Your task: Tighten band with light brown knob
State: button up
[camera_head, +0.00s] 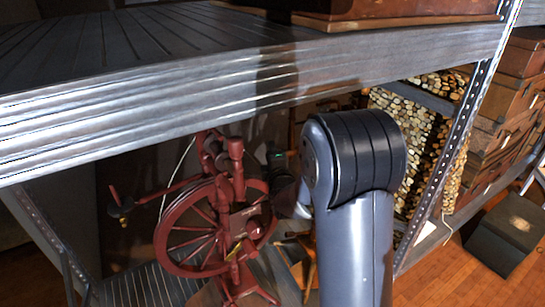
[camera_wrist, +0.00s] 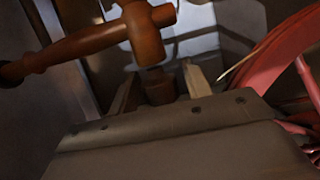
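A dark red spinning wheel (camera_head: 168,240) stands under the metal shelf in the head view. Its red rim and spokes (camera_wrist: 285,55) also show at the right of the wrist view. In the wrist view, a brown turned wooden part (camera_wrist: 145,35) with a side arm crosses the upper left. Below it is a short brown knob-like piece (camera_wrist: 158,88); its shade is dim, so I cannot be sure it is the light brown knob. My gripper (camera_wrist: 160,86) has its fingers apart, one on each side of this piece, with small gaps visible. The drive band is hard to make out.
A grey metal shelf (camera_head: 200,90) runs above the wheel and my arm, with a wooden box (camera_head: 400,8) on it. A perforated upright (camera_head: 440,175) stands right of my arm. Stacked boxes (camera_head: 500,120) and a dark box (camera_head: 505,235) are farther right.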

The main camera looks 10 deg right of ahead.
jog(key=c, duration=0.8)
jog(key=shift+f+b, duration=0.3)
jog(key=shift+b, duration=0.75)
jog(key=shift+t+b, duration=0.3)
jog(key=shift+b, duration=0.25)
jog(key=b, duration=0.3)
jog(key=shift+f+t, duration=0.2)
jog(key=shift+t, duration=0.2)
jog(key=m+t+b, duration=0.1)
jog(key=t+b, duration=0.1)
jog(key=b, duration=0.7)
jog(key=shift+t+h, duration=0.3)
jog(key=m+t+b, duration=0.1)
jog(key=b, duration=0.4)
jog(key=m+t+h+b, duration=0.1)
jog(key=t+b, duration=0.1)
jog(key=b, duration=0.4)
jog(key=shift+r+t, duration=0.2)
jog(key=shift+t, duration=0.1)
jog(key=shift+r+b, duration=0.15)
jog(key=shift+b, duration=0.85)
jog(key=shift+r+m+t+h+b, duration=0.25)
jog(key=shift+m+t+h+b, duration=0.3)
jog(key=shift+b, duration=0.2)
